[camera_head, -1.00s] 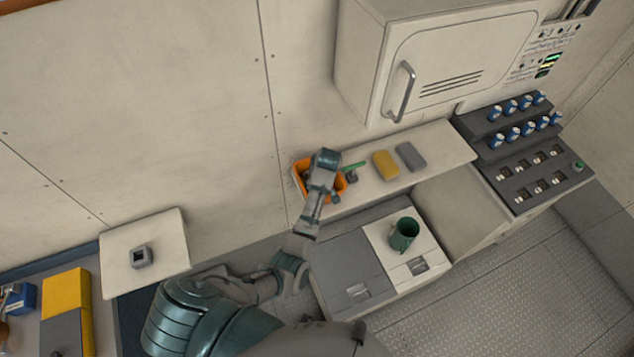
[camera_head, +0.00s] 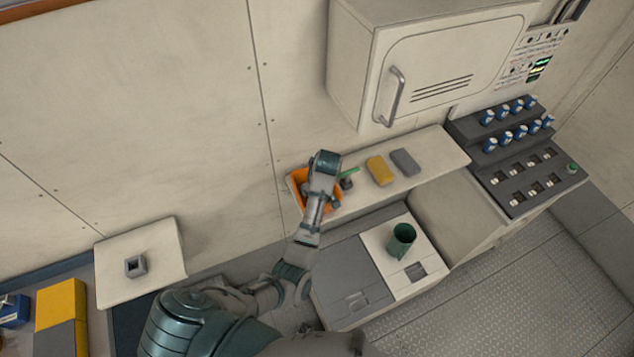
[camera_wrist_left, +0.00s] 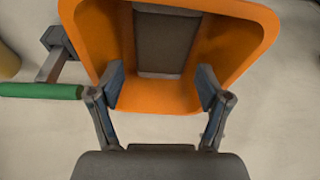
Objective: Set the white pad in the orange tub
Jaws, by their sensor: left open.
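The orange tub (camera_head: 296,184) stands at the left end of the pale shelf. My left gripper (camera_head: 323,170) is over the tub and hides part of it. In the left wrist view the tub (camera_wrist_left: 100,40) lies just beyond my gripper (camera_wrist_left: 160,90), whose two fingers are apart with nothing between them. A rectangular pad (camera_wrist_left: 165,42) with a dark grey-brown face and pale ends lies inside the tub, apart from the fingers. I cannot tell whether it is the white pad; no other white pad shows. My right gripper is not in view.
A green-handled tool (camera_head: 348,172) lies right beside the tub. A yellow pad (camera_head: 380,170) and a grey pad (camera_head: 405,161) lie farther right on the shelf (camera_head: 440,155). A green cup (camera_head: 402,240) stands below the shelf. A cabinet (camera_head: 350,60) hangs above.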

